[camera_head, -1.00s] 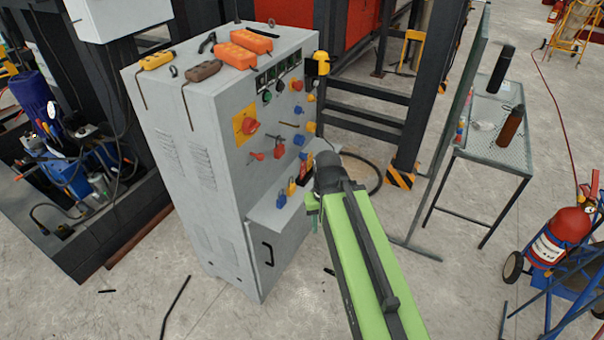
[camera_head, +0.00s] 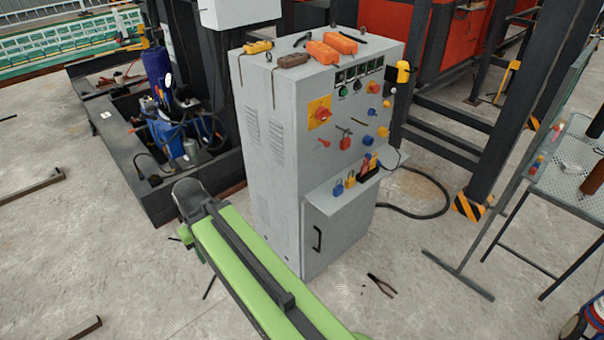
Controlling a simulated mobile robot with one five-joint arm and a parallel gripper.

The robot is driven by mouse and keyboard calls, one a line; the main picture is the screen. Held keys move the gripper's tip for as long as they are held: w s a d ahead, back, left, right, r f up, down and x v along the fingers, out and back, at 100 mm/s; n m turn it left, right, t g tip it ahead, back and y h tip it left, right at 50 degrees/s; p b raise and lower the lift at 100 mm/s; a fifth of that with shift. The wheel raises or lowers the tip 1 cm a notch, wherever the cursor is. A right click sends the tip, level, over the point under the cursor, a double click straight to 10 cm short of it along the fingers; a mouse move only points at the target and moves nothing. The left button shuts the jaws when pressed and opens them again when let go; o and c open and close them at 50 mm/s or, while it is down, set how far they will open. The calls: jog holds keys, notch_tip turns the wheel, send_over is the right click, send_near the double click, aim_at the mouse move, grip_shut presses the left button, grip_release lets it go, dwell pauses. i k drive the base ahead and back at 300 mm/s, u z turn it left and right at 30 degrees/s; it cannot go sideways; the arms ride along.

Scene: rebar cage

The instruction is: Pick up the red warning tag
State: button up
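A grey control cabinet (camera_head: 283,180) stands in the middle. Its front carries red, blue and yellow knobs, a red rotary switch (camera_head: 320,113) on a yellow plate, and small red pieces (camera_head: 345,143). A narrow shelf (camera_head: 325,200) on the front holds blue and yellow padlocks (camera_head: 350,180) and a dark and red item (camera_head: 368,168). I cannot tell which small red piece is the red warning tag. My green arm reaches up from the bottom, its dark end left of the cabinet. My gripper is hidden beyond that end, and nothing held shows.
Orange boxes (camera_head: 333,46) and tools lie on the cabinet top. Pliers (camera_head: 381,285) lie on the floor in front. A dark frame with blue equipment (camera_head: 165,132) stands left. A mesh table (camera_head: 568,185) stands right. Floor is open at the lower left.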

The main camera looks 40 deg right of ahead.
aim_at(364, 168)
jog(key=u, duration=0.25)
jog(key=k, duration=0.1)
jog(key=u, duration=2.4)
jog(key=k, duration=1.65)
jog(key=z, duration=0.9)
